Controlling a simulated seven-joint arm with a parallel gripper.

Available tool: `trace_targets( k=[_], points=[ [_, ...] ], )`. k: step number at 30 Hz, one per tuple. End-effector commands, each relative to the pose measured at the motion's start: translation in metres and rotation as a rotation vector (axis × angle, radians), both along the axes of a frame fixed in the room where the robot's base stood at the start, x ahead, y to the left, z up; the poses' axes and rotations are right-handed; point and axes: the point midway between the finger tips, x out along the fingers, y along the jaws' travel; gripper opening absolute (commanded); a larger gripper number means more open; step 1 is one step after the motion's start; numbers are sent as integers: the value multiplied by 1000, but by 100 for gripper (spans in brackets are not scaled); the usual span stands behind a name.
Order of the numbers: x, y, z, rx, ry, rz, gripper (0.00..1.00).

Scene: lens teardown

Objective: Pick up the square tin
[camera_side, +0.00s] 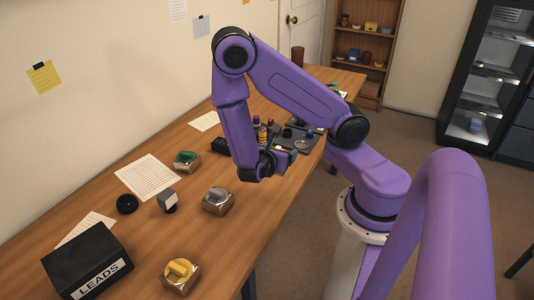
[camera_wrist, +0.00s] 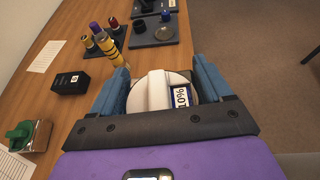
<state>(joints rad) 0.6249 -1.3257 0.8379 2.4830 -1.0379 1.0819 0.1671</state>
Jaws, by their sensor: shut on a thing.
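My gripper (camera_side: 278,162) hangs over the table's right-hand part in the side view. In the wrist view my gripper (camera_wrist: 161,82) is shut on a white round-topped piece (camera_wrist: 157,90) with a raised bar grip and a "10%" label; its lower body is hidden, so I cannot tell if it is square. Squarish metallic tins stand on the table, apart from the gripper: one with a green knob (camera_side: 187,160), one with a grey knob (camera_side: 217,201) and one with a yellow knob (camera_side: 180,275). The green-knobbed one also shows in the wrist view (camera_wrist: 30,135).
A black LEADS box (camera_side: 88,262), a small grey block (camera_side: 168,199) and a black ring (camera_side: 127,204) lie at the near left. Dark trays with bottles (camera_wrist: 155,30) stand beyond the gripper. A small black box (camera_wrist: 70,83) lies left of it.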

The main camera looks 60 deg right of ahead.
Motion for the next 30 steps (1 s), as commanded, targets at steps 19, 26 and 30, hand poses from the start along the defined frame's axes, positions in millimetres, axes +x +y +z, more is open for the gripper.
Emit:
trace_targets(
  k=[19, 26, 30],
  points=[
    [-40, 17, 19, 0, -1, -1, 44],
    [-36, 21, 19, 0, 0, 19, 44],
    [-13, 42, 17, 0, -1, 131, 44]
  ],
)
